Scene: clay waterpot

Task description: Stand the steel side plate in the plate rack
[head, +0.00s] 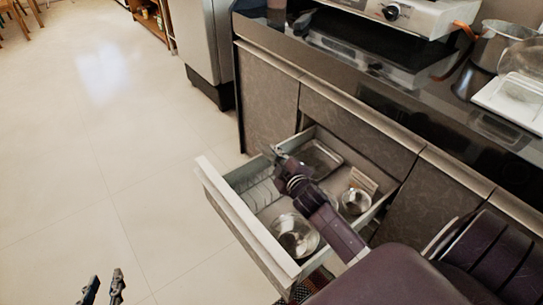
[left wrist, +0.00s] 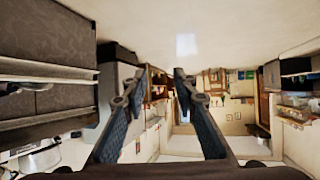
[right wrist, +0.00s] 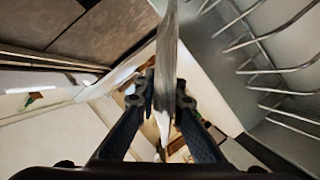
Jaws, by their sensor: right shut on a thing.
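The steel side plate (right wrist: 169,45) shows edge-on in the right wrist view, a thin grey upright strip between my right fingertips (right wrist: 163,98). My right gripper (head: 274,153) is shut on it, over the open drawer (head: 232,216). In the head view the plate is hard to make out. The plate rack (head: 262,193), of pale wire, is at the drawer's left side. Its wires (right wrist: 262,65) show to the right of the plate in the right wrist view, with a gap between. My left gripper (head: 102,288) is open and empty over the floor; its fingers (left wrist: 153,88) stand apart.
A glass or steel bowl (head: 294,236) lies at the drawer's front, a smaller bowl (head: 355,201) at its right, and a rectangular tray (head: 319,157) at its back. The dark counter (head: 440,120) runs behind. The floor (head: 95,175) at left is clear.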

